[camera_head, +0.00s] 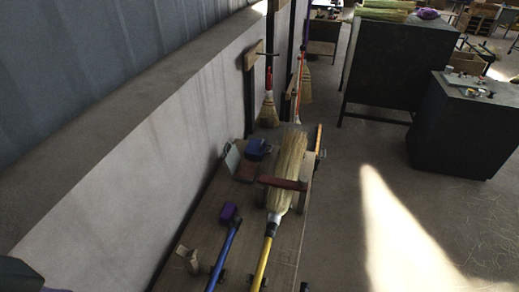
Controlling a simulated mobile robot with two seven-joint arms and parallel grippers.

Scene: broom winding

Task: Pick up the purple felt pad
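A small purple block-like thing (229,211), which may be the felt pad, lies on the long wooden bench (203,224) at the upper end of a blue handle (224,255). I cannot tell whether it touches the handle. Another small purple thing (428,13) lies far off on top of a dark cabinet; it is too small to tell what it is. Neither of my grippers shows. A dark rounded shape at the lower left corner may be part of my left arm.
A wall borders the left. Dark cabinets (391,66) stand right; floor between is clear.

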